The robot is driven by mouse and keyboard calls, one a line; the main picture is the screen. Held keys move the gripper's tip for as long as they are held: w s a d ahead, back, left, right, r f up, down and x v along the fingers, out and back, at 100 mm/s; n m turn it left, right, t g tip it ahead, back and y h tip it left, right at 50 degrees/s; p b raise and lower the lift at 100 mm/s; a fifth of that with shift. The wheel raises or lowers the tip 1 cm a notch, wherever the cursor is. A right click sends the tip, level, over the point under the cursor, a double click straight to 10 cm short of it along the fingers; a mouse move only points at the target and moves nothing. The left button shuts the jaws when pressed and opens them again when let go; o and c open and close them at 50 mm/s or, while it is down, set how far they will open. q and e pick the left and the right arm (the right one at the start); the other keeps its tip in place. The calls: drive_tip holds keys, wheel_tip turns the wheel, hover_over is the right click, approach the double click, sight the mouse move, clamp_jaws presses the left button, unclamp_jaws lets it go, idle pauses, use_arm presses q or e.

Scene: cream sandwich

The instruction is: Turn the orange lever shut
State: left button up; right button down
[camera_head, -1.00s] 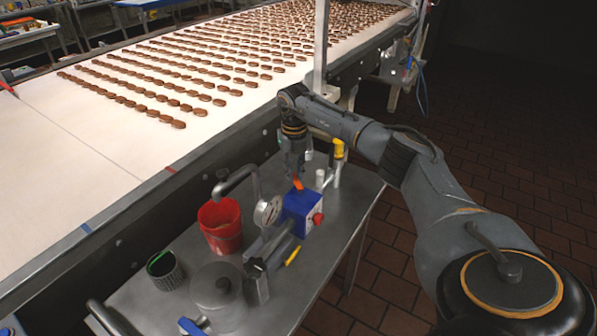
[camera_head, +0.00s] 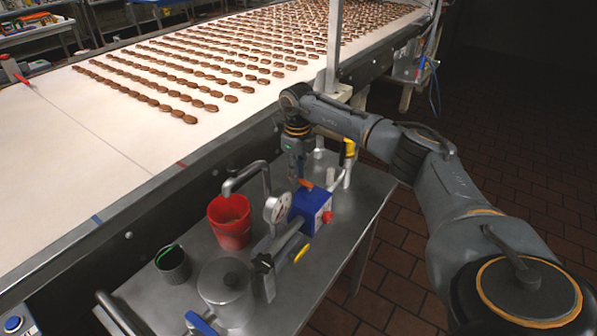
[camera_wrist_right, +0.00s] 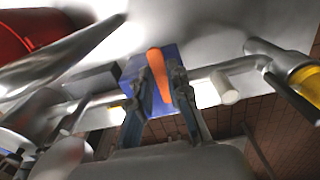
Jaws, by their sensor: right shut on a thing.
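The orange lever (camera_head: 306,184) sits on top of a blue box (camera_head: 312,207) with a red knob, on the metal table. My right gripper (camera_head: 298,180) reaches down from above onto the lever. In the right wrist view the orange lever (camera_wrist_right: 157,72) stands between the two fingers of my right gripper (camera_wrist_right: 161,88), in front of the blue box (camera_wrist_right: 134,70). The gripper is shut on the lever. Part of the lever is hidden behind the fingers. My left gripper is not in view.
A red bucket (camera_head: 229,222), a pressure gauge (camera_head: 277,208), a bent steel pipe (camera_head: 246,174) and a dark cup (camera_head: 172,264) stand left of the blue box. A yellow-handled pipe (camera_head: 349,150) rises behind it. The conveyor (camera_head: 75,150) runs alongside the table (camera_head: 362,213).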

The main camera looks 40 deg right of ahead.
idle(0.4)
drive_tip(key=c, duration=1.3)
unclamp_jaws()
wheel_tip(320, 180, up, 12)
